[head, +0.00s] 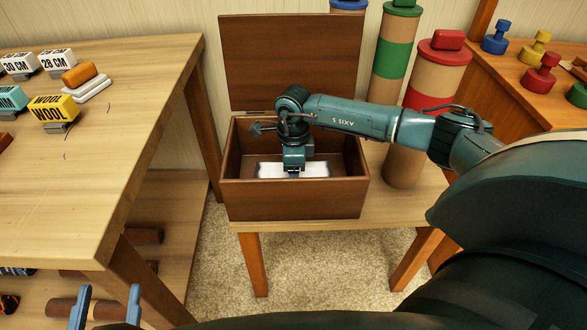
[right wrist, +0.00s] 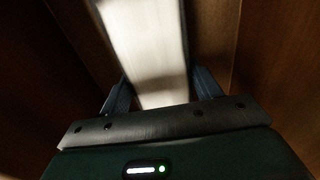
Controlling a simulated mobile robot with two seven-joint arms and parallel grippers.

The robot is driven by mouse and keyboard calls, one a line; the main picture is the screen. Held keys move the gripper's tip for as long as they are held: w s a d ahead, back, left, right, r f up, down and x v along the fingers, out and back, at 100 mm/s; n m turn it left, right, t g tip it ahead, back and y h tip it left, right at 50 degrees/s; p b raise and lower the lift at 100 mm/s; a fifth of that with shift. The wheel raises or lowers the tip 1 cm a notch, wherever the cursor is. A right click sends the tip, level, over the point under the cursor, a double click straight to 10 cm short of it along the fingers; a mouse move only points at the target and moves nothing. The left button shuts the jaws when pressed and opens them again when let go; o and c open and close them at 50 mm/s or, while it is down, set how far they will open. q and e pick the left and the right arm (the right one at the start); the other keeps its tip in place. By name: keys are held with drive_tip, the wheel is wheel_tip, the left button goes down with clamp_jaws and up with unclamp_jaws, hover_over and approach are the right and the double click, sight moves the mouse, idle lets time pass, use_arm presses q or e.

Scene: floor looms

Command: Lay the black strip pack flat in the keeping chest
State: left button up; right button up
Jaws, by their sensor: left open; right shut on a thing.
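The open wooden keeping chest (head: 290,200) stands on a small bench with its lid (head: 290,60) raised at the back. My right arm reaches down into it. My right gripper (head: 293,174) is shut on a flat pack (head: 316,170) inside the chest walls; the pack's visible face looks white, and I see no black on it. In the right wrist view the pale pack (right wrist: 145,45) lies between the two fingers of the gripper (right wrist: 160,92), blurred, with brown walls around. Whether it touches the chest floor I cannot tell. My left gripper (head: 106,308) is open and empty at the bottom left.
A table (head: 120,120) on the left holds labelled blocks, including a yellow WOOL block (head: 53,108). Tall banded tubes, one red-topped (head: 440,55) and one green-topped (head: 395,50), stand right of the chest. Coloured pegs (head: 540,70) stand on the right-hand table.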

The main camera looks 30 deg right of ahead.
idle(0.4)
drive_tip(key=o, duration=1.1)
drive_tip(key=shift+o, duration=0.2)
drive_tip(key=shift+r, duration=0.1)
drive_tip(key=shift+r, duration=0.35)
use_arm(q)
drive_tip(key=a+n+g+y+p, duration=0.1)
drive_tip(key=y+p, duration=0.1)
drive_tip(key=p, duration=0.1)
drive_tip(key=shift+w+a+g+p, duration=0.15)
drive_tip(key=shift+a+g+p, duration=0.05)
drive_tip(key=shift+g+p, duration=0.15)
use_arm(e)
wheel_tip(320, 180, up, 12)
drive_tip(key=shift+r, duration=0.15)
